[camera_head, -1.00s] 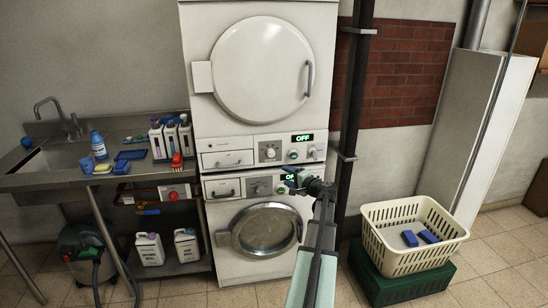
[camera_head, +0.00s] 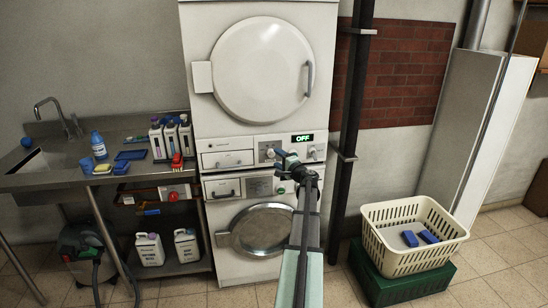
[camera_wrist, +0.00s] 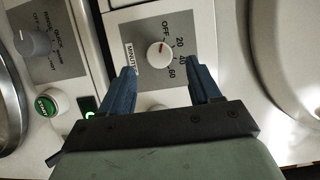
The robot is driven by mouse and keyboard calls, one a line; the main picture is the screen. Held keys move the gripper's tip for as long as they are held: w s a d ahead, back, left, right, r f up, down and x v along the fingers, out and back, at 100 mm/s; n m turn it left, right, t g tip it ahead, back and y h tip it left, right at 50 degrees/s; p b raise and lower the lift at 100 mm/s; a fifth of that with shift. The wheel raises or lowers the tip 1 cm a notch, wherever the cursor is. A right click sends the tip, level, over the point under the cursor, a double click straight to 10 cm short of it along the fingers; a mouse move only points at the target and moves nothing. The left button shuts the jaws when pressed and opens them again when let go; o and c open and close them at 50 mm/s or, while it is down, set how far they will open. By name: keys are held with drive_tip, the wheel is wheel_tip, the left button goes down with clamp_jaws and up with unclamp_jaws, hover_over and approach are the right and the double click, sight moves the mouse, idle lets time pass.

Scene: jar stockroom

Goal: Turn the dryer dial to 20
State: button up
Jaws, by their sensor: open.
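The dryer (camera_head: 262,68) is the upper white machine. Its dial (camera_wrist: 159,55) is a small pale round knob with a red mark, which points toward OFF in the wrist view. The printed scale (camera_wrist: 180,57) beside it reads OFF, 20, 40, 60. In the head view the dial (camera_head: 269,152) shows just above and left of my gripper (camera_head: 281,162), and the dryer display (camera_head: 302,138) reads OFF. In the wrist view my gripper (camera_wrist: 163,77) is open and empty, its two blue fingers pointing toward the panel. The dial lies beyond the fingertips, not between them.
The washer (camera_head: 263,230) stands below, with a grey dial (camera_wrist: 32,42) and a green button (camera_wrist: 48,103). A dark pipe (camera_head: 347,120) runs at the right. A sink counter (camera_head: 60,178) is at the left, a cream basket (camera_head: 400,250) at the right.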

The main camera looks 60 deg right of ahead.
sight(272, 156)
drive_tip(key=shift+x, duration=1.95)
drive_tip(key=shift+c, duration=0.3)
drive_tip(key=c, duration=1)
drive_tip(key=shift+m, duration=0.3)
drive_tip(key=m, duration=0.1)
drive_tip(key=m+t, duration=0.1)
drive_tip(key=m+h, duration=0.1)
drive_tip(key=shift+f+m, duration=0.25)
drive_tip(key=shift+m, duration=0.15)
drive_tip(key=shift+w+a+f+m+t+h, duration=0.1)
drive_tip(key=shift+m+t+h, duration=0.25)
drive_tip(key=shift+m, duration=0.8)
drive_tip(key=shift+m+t+h, duration=0.15)
drive_tip(key=shift+m+h, duration=0.4)
drive_tip(key=shift+m, duration=1)
